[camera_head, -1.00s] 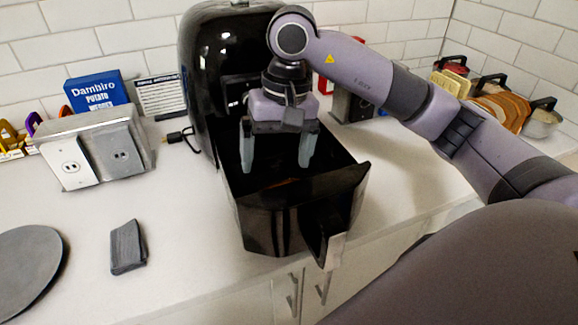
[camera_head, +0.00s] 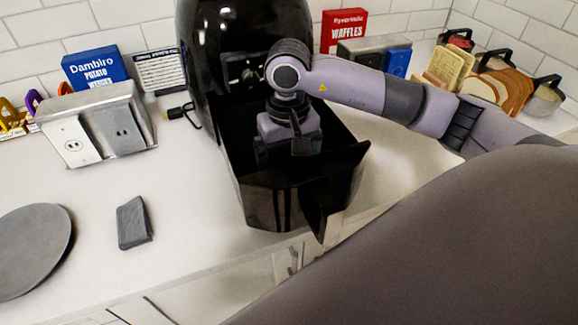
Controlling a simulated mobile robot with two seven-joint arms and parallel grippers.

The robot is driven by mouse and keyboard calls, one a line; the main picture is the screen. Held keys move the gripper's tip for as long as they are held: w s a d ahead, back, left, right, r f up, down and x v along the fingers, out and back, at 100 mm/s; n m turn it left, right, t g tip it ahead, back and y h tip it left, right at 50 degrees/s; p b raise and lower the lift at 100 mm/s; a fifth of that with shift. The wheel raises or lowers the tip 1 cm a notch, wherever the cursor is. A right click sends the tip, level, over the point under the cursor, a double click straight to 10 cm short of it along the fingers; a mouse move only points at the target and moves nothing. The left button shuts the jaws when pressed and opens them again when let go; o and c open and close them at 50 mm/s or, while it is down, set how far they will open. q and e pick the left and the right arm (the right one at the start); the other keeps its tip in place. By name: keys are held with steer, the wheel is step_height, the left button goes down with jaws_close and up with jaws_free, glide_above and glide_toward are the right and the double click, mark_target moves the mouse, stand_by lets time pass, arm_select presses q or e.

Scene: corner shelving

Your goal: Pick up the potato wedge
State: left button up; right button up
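The black air fryer (camera_head: 285,30) stands against the tiled wall with its drawer (camera_head: 275,197) pulled out. My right arm comes in from the right, and its gripper (camera_head: 290,158) is lowered inside the drawer. Its fingertips are hidden by the drawer's front wall, so I cannot tell whether it is open or shut. No potato wedge is visible; the drawer floor is hidden. My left gripper is not in view.
A grey round plate (camera_head: 35,245) and a folded grey cloth (camera_head: 133,222) lie on the left counter. A metal outlet box (camera_head: 105,125) stands behind them. A red waffles box (camera_head: 344,30) and bread slices (camera_head: 495,88) are at the back right. The counter between cloth and drawer is clear.

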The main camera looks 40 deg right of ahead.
steer(key=c, duration=1.1)
steer(key=shift+r, duration=0.1)
